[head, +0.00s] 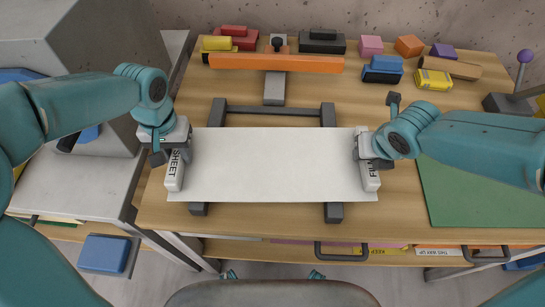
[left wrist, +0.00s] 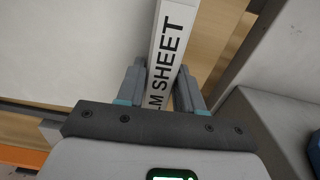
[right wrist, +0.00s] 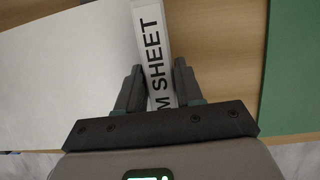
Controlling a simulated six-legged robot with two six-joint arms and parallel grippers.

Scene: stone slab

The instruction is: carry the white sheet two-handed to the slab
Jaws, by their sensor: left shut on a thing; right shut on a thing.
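The white sheet (head: 270,165) is stretched flat and level between two white end bars with black lettering. My left gripper (head: 168,156) is shut on the left bar (head: 175,172); in the left wrist view its fingers (left wrist: 160,88) stand on either side of the lettered bar (left wrist: 170,50). My right gripper (head: 369,160) is shut on the right bar (head: 370,180); the right wrist view shows its fingers (right wrist: 157,88) around that bar (right wrist: 152,45). The sheet hides the middle of the dark frame (head: 275,110). I cannot tell which surface is the slab.
The wooden table (head: 430,115) holds an orange beam (head: 276,63) and several coloured blocks at the back. A green mat (head: 475,200) lies at right. A grey block (head: 75,60) and a pale grey surface (head: 85,190) stand at left, beside the table.

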